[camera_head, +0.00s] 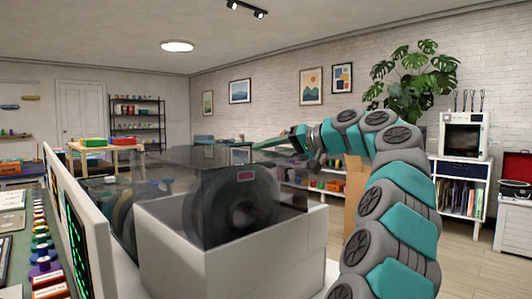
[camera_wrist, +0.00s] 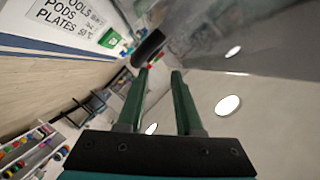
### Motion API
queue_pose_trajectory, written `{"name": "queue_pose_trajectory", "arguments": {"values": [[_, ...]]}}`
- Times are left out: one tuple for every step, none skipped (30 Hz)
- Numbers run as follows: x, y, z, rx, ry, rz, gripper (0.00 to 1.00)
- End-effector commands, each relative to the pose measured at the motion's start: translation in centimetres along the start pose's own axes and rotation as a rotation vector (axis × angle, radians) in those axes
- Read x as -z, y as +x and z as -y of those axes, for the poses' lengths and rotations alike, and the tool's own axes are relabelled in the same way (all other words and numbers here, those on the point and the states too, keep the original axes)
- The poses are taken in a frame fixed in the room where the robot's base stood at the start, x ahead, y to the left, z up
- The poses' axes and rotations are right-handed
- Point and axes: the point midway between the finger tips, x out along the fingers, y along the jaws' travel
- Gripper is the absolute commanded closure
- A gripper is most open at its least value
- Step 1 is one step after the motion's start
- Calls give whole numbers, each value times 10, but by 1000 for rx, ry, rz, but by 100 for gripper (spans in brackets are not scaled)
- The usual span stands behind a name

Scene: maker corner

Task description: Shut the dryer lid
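The dryer (camera_head: 225,255) is a white box at the front middle of the head view, with a dark spool (camera_head: 240,205) showing at it. Its smoky see-through lid (camera_head: 285,190) stands up above the box, so it looks raised; its exact angle is hard to read. My gripper (camera_head: 272,144) is level with the lid's upper right edge, fingers pointing left. In the wrist view my gripper's green fingers (camera_wrist: 159,76) are apart with nothing between them. A dark rounded piece (camera_wrist: 148,47) is just beyond the tips, beside a grey see-through panel (camera_wrist: 235,35), probably the lid.
A panel with a dark screen (camera_head: 76,235) and a bench with colourful spools (camera_head: 42,255) stand close on the left. A shelf with a white printer (camera_head: 465,135) and a plant stand at the right. Open floor (camera_head: 470,260) lies at the lower right.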

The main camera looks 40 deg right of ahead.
Motion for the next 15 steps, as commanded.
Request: {"name": "queue_pose_trajectory", "arguments": {"values": [[-13,14,-4,-1,8,47,55],[-13,14,-4,-1,8,47,55],[-13,14,-4,-2,9,47,55],[-13,14,-4,-2,9,47,55],[-13,14,-4,-2,9,47,55],[-11,12,-4,-2,8,40,55],[-11,12,-4,-2,8,40,55],[-11,11,-4,-2,8,39,55],[-10,10,-4,-2,8,38,55],[-10,9,-4,-2,8,38,55],[-10,8,-4,-2,7,37,55],[-10,6,-4,-2,7,36,55],[-9,4,-4,-2,7,36,55],[-9,2,-4,-3,7,35,55],[-9,-2,-4,-3,7,34,55]]}}
